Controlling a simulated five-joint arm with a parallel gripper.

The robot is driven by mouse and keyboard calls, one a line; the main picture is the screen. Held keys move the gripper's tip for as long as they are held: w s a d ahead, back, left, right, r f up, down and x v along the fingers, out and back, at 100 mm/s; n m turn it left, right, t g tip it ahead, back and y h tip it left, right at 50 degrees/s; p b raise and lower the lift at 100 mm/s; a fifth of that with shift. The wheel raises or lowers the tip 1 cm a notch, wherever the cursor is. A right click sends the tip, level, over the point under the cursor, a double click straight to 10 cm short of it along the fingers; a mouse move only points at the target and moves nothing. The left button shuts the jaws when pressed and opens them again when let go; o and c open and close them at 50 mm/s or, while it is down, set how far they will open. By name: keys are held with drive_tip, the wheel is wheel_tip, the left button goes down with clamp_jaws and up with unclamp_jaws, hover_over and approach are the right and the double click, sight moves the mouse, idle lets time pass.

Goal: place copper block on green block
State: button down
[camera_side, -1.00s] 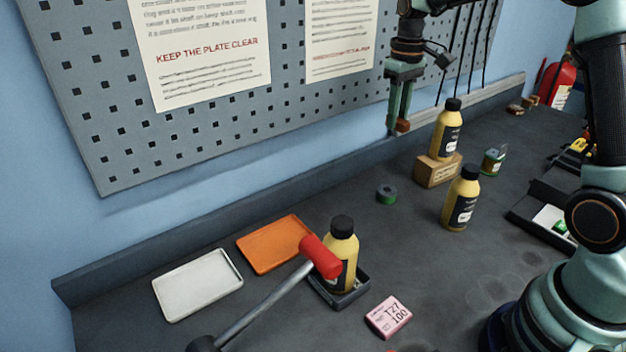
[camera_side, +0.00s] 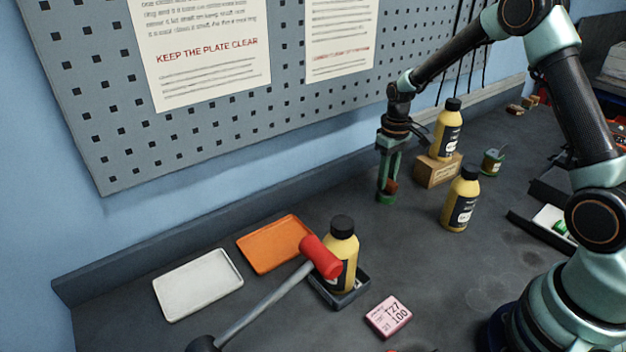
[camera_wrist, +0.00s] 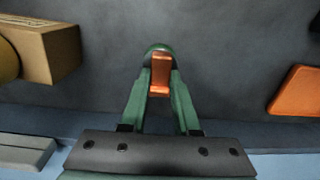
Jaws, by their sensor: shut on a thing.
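The copper block (camera_side: 391,186) is a small reddish-brown piece between my gripper's fingertips (camera_side: 387,190). In the wrist view my gripper (camera_wrist: 160,82) is shut on the copper block (camera_wrist: 161,68). A small round green piece with a dark top stands on the bench; its green edge (camera_side: 385,199) shows right below the fingertips. In the wrist view the green piece (camera_wrist: 157,48) is mostly hidden behind the copper block. I cannot tell whether the two touch. Another small green block (camera_side: 560,227) lies in a tray at the far right.
A yellow bottle (camera_side: 448,131) stands on a cardboard box (camera_side: 437,170) just right of my gripper; another bottle (camera_side: 461,200) stands nearer. An orange tray (camera_side: 272,245), white tray (camera_side: 198,285) and red-headed hammer (camera_side: 320,257) are at left. The bench between is clear.

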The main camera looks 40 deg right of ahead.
drive_tip(key=shift+f, duration=0.25)
drive_tip(key=c, duration=0.6)
unclamp_jaws()
wheel_tip(320, 180, up, 12)
drive_tip(key=shift+s+a+r+t, duration=0.95)
drive_tip(key=shift+s+a+r, duration=0.8)
drive_tip(key=shift+s, duration=0.9)
drive_tip(key=shift+s+a+r+t, duration=0.9)
drive_tip(key=shift+s+a+r, duration=0.8)
drive_tip(key=shift+s, duration=0.9)
drive_tip(key=shift+s+a+r+t, duration=0.95)
drive_tip(key=shift+s+a+r, duration=0.4)
drive_tip(key=shift+s+a, duration=1)
drive_tip(key=shift+s+d, duration=0.3)
